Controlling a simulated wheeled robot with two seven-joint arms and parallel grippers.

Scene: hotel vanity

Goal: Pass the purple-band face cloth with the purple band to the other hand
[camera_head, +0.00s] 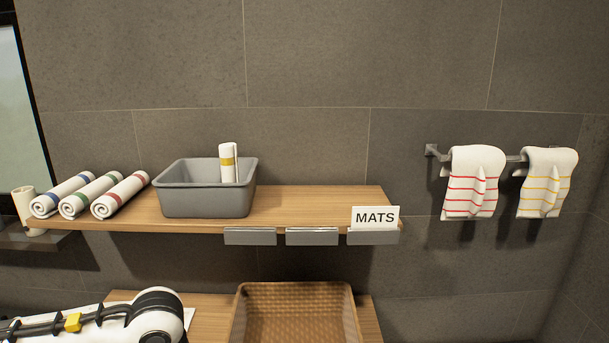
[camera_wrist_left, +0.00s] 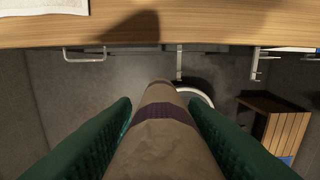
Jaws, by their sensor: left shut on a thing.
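The purple-band face cloth (camera_wrist_left: 165,150) is a rolled, pale cloth, shaded in the left wrist view, with a dark purple band around it. My left gripper (camera_wrist_left: 159,106) has its two green-padded fingers on either side of the roll and is shut on it. The roll points away from the wrist, and its far end extends past the fingertips. In the head view only part of my left arm shows at the lower left; its gripper and the cloth are outside that picture. My right gripper is in neither view.
A wooden shelf (camera_head: 300,203) carries rolled cloths (camera_head: 92,193) with blue, green and red bands, a grey bin (camera_head: 205,200) holding a yellow-band roll (camera_head: 228,165), and a MATS card (camera_head: 375,217). A woven basket (camera_head: 297,290) sits below. Striped towels (camera_head: 472,185) hang at right.

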